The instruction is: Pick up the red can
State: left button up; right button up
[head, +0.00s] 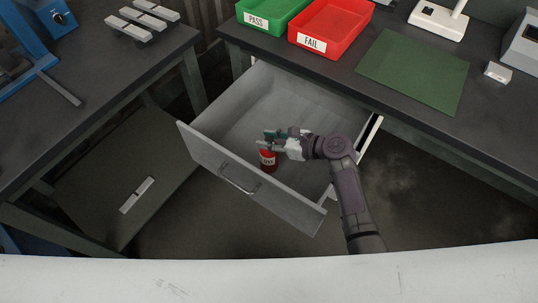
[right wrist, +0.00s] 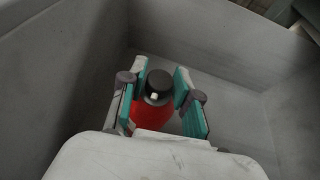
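The red can (head: 267,160) stands in the open grey drawer (head: 208,148), near its front wall. It has a dark top and a label with dark marks. In the right wrist view the can (right wrist: 153,112) sits between the two teal-padded fingers of my right gripper (right wrist: 158,98). The fingers are apart, with a gap visible at least on the right side of the can's cap. In the head view my right gripper (head: 270,139) is just above and at the can, hiding part of it. My left gripper is not in view.
A green PASS tray (head: 256,21), a red FAIL tray (head: 310,43) and a green mat (head: 412,70) lie on the table above. Another table (head: 90,75) stands at left.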

grip_shut()
jog(key=shift+s+f, duration=0.1)
